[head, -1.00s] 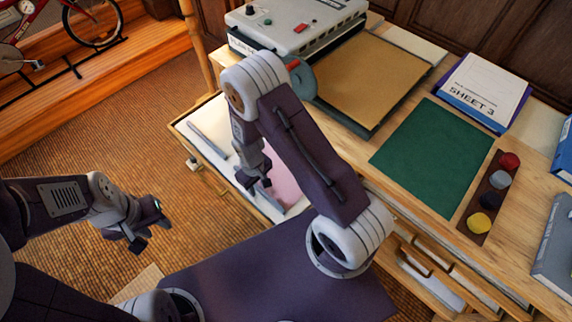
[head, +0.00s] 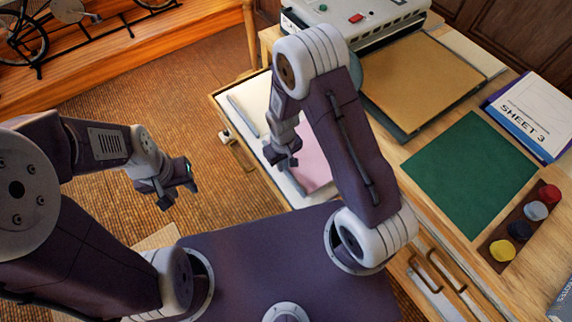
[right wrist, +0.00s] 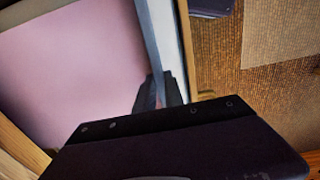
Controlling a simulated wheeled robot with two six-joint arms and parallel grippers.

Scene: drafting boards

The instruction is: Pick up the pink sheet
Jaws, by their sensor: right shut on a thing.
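The pink sheet (head: 313,162) lies flat in the open drawer (head: 215,97), partly hidden by my right arm. It fills the left of the right wrist view (right wrist: 70,65). My right gripper (head: 281,158) is low over the drawer at the sheet's edge. In the right wrist view its fingers (right wrist: 160,90) are closed around a thin grey strip (right wrist: 151,45) running along that edge. Whether they also pinch the sheet, I cannot tell. My left gripper (head: 178,192) is open and empty, above the floor at left.
A grey bar (head: 242,106) lies in the drawer's far left. On the desk are a machine (head: 345,15), a brown board (head: 425,70), a green mat (head: 470,170), the SHEET 3 pad (head: 530,108) and a rack of coloured pots (head: 517,228).

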